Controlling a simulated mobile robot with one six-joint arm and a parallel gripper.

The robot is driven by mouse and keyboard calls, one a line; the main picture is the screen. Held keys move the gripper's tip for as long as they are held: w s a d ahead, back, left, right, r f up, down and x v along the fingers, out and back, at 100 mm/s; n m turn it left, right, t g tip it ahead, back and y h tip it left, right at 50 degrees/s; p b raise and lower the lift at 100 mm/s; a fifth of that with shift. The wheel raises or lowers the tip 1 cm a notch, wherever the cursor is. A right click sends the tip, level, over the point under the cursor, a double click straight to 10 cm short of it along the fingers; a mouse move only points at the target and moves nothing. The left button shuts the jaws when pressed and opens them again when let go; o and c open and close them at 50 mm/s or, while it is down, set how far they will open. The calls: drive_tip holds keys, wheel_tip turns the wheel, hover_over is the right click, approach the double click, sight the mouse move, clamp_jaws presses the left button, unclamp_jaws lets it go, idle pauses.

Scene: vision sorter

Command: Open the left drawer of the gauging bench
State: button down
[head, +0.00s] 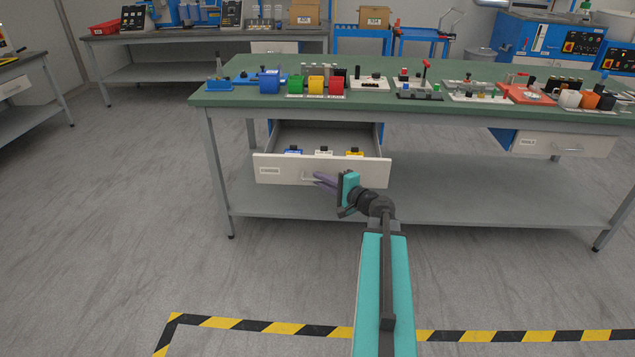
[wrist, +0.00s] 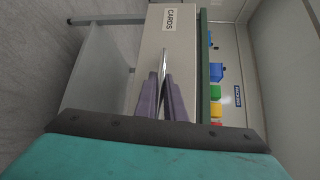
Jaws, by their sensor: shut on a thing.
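The left drawer (head: 272,170) of the gauging bench (head: 205,99) stands pulled out, with a pale front and a small label that reads "CARDS" in the wrist view (wrist: 151,60). Its inside shows, with blue, white and yellow items near the front. My gripper (head: 318,178) is at the middle of the drawer front. Its purple fingers are shut on the drawer's metal handle (head: 306,179). In the wrist view the fingers (wrist: 163,98) close around the handle bar (wrist: 161,62). Part of the handle is hidden by the fingers.
The green bench top holds several coloured blocks and fixtures, including a blue block (head: 269,81) and a red-handled fixture (head: 420,86). A second drawer (head: 560,144) at the right is shut. A grey lower shelf (head: 290,200) lies under the drawer. The floor (head: 120,220) at left is clear.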

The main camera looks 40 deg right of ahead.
drive_tip(key=shift+s+d, duration=0.15)
drive_tip(key=shift+d, duration=0.2)
drive_tip(key=c, duration=1.9)
unclamp_jaws()
drive_tip(key=shift+o, duration=0.2)
drive_tip(key=shift+a, duration=0.2)
drive_tip(key=shift+a, duration=0.1)
drive_tip(key=s+d+r+p, duration=0.1)
drive_tip(key=s+r+p, duration=0.1)
drive_tip(key=s+p, duration=1.1)
drive_tip(key=shift+s, duration=0.3)
